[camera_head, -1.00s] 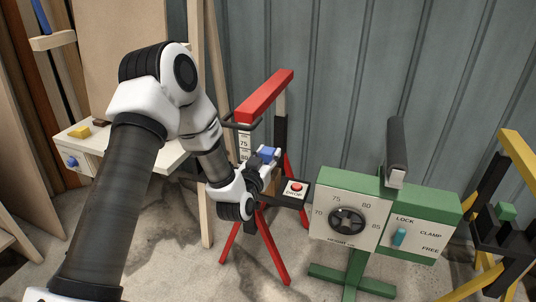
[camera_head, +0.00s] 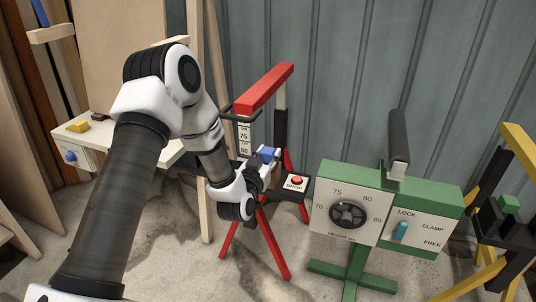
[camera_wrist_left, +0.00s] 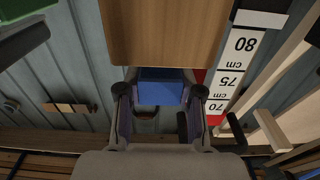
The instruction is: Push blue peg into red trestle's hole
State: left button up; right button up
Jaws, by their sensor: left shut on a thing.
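The red trestle (camera_head: 265,90) stands in the middle of the head view, with a red top beam, splayed red legs and a white height scale (camera_head: 244,138) on its near post. The scale also shows in the left wrist view (camera_wrist_left: 233,75). My left gripper (camera_head: 266,160) is in front of the trestle, below its beam. It is shut on the blue peg (camera_head: 268,153); in the left wrist view the peg (camera_wrist_left: 160,87) sits between both fingers. The trestle's hole cannot be made out. My right gripper is not in view.
A black box with a red DROP button (camera_head: 297,181) is close right of my left gripper. A green stand (camera_head: 348,174) with a dial and a lever stands further right, then a yellow and black trestle (camera_head: 519,150). A white table (camera_head: 75,135) is at left.

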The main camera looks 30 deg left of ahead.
pick_arm(q)
jog(key=shift+f+b, duration=0.55)
jog(key=shift+f, duration=0.35)
jog(key=o, duration=1.1)
jog(key=shift+o, duration=0.2)
jog(key=v, duration=1.2)
jog(key=shift+r, duration=0.1)
